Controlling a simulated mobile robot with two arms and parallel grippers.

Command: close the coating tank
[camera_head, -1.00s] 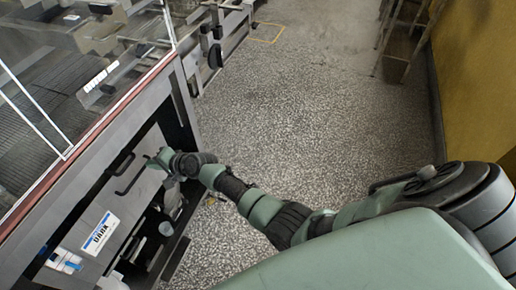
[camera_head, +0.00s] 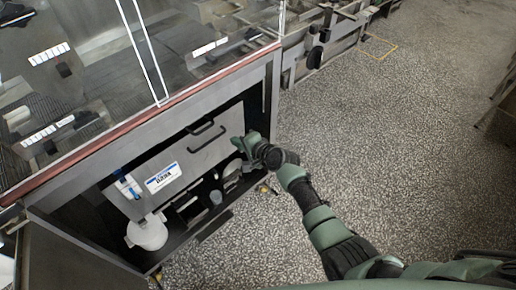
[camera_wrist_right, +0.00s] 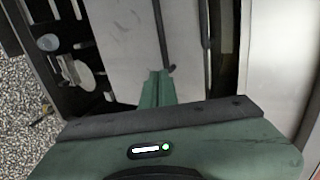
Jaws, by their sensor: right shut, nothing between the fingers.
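My right gripper (camera_head: 238,142) is shut and empty, at the tank's right end near the handles. In the right wrist view the shut green fingertips (camera_wrist_right: 157,76) point at the pale panel (camera_wrist_right: 125,45), close to the end of a dark bar (camera_wrist_right: 163,35). I cannot tell whether they touch. My left gripper is out of view.
The glass-sided machine (camera_head: 100,70) with a red-brown edge stands above the bay. A white round container (camera_head: 148,232) and small items sit in front of the tank. The speckled floor (camera_head: 390,150) is open on the right.

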